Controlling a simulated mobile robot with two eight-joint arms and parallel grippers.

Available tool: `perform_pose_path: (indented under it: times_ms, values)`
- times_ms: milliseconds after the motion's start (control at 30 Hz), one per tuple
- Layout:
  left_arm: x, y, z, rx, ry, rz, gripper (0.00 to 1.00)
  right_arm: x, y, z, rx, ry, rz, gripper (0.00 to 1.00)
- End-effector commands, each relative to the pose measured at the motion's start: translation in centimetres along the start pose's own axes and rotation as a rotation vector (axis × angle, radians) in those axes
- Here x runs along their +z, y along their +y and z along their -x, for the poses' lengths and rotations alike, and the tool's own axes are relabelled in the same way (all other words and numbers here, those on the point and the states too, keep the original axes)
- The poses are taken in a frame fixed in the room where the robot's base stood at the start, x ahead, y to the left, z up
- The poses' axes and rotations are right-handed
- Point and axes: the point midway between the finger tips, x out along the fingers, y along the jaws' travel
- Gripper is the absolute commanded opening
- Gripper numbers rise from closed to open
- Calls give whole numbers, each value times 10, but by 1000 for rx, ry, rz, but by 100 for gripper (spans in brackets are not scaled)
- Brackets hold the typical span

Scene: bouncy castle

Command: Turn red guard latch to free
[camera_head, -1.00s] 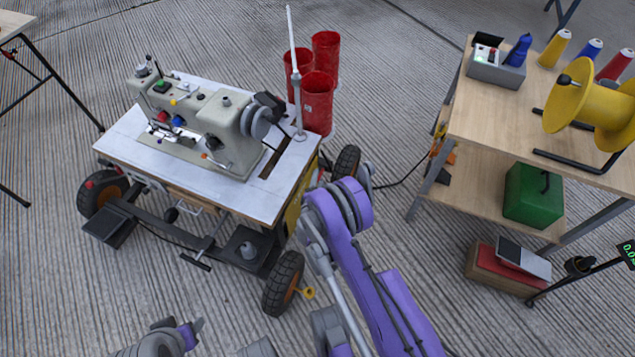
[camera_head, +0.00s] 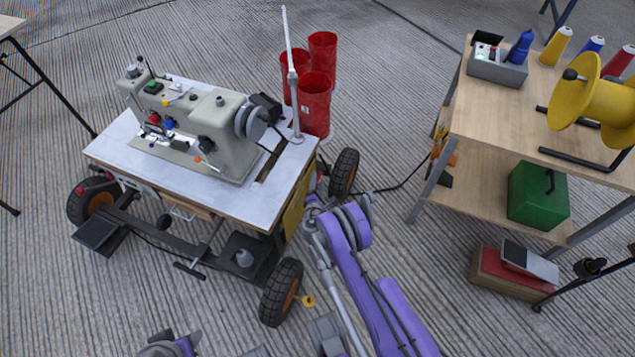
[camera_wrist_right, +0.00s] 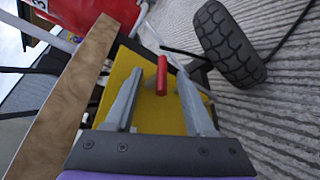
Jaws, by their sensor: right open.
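The red guard latch (camera_wrist_right: 162,76) is a short red bar on a yellow guard panel (camera_wrist_right: 140,112) in the right wrist view. The panel also shows at the right end of the sewing-machine cart in the head view (camera_head: 293,210); the latch cannot be made out there. My right gripper (camera_wrist_right: 160,72) is open, with its two fingers on either side of the latch and a gap on each side. In the head view the right arm reaches up to the panel, and its fingertips are hard to see. Only a bit of my left arm shows at the bottom edge.
The white-topped cart (camera_head: 215,203) carries a sewing machine (camera_head: 200,130). A black tyre (camera_head: 282,292) and another tyre (camera_head: 344,172) stand near my right arm. Red bins (camera_head: 315,103) stand behind. A wooden bench (camera_head: 490,115) is at the right, with bare floor between.

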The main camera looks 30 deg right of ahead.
Motion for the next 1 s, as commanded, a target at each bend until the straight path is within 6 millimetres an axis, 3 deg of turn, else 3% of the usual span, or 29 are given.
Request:
perform_pose_path:
  times_ms: [400,700,1000]
  values:
    - [0,0,-1,0,0,0,50,0,0,-10,0,0,0,55]
    - [0,0,-1,0,0,0,50,0,0,-10,0,1,-1,1]
    - [0,0,-1,0,0,0,50,0,0,-10,-3,3,-2,0]
